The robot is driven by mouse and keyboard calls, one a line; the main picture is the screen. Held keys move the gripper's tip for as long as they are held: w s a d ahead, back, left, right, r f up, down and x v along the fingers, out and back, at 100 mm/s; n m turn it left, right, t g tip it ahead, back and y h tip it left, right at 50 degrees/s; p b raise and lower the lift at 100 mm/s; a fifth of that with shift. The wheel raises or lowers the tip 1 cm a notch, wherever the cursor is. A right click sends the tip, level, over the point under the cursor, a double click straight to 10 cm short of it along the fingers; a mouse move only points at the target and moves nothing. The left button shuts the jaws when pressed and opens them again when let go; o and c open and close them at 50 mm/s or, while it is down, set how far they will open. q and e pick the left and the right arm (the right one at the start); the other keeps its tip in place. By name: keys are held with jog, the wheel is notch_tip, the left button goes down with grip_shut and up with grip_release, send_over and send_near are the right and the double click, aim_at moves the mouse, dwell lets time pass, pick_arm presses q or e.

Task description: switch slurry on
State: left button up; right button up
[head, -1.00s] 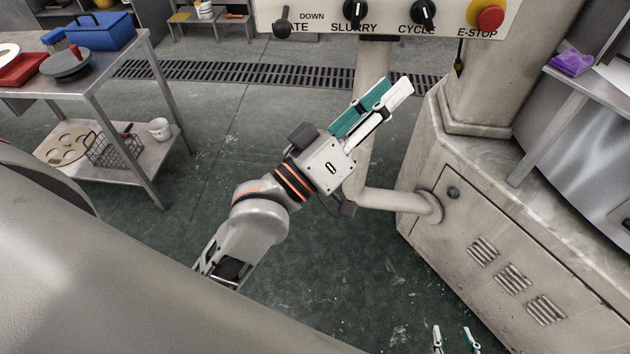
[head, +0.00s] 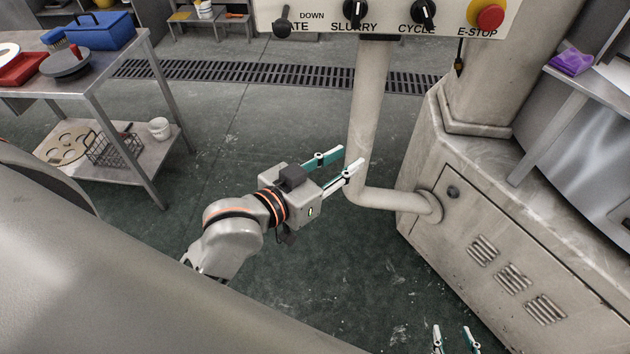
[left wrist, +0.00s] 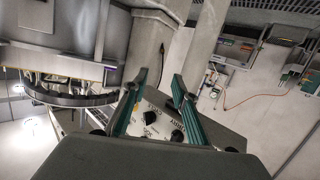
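The slurry knob (head: 354,12) is a black rotary knob on the pale control panel (head: 388,13), above the SLURRY label, at the top of the head view. Its top is partly cut off by the frame edge. In the left wrist view the panel (left wrist: 158,124) shows between the fingers with dark knobs on it; I cannot tell for certain which is slurry. My left gripper (head: 351,157) is open and empty, well below the panel in the head view, beside the support pipe. My right gripper (head: 453,331) shows only its fingertips at the bottom edge; they are apart.
A cycle knob (head: 423,12) and a red E-stop button (head: 490,16) sit right of slurry; a gate lever (head: 283,24) sits left. The pipe (head: 368,110) under the panel is close to my left fingers. A machine cabinet (head: 490,230) stands right, a table (head: 112,62) left.

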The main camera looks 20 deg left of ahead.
pick_arm(q)
jog(key=s+a+f+m+g+y, duration=0.1)
jog(key=s+a+f+g+y, duration=0.1)
jog(key=a+f, duration=0.3)
jog(key=shift+f+y, duration=0.3)
jog(key=shift+f, duration=0.55)
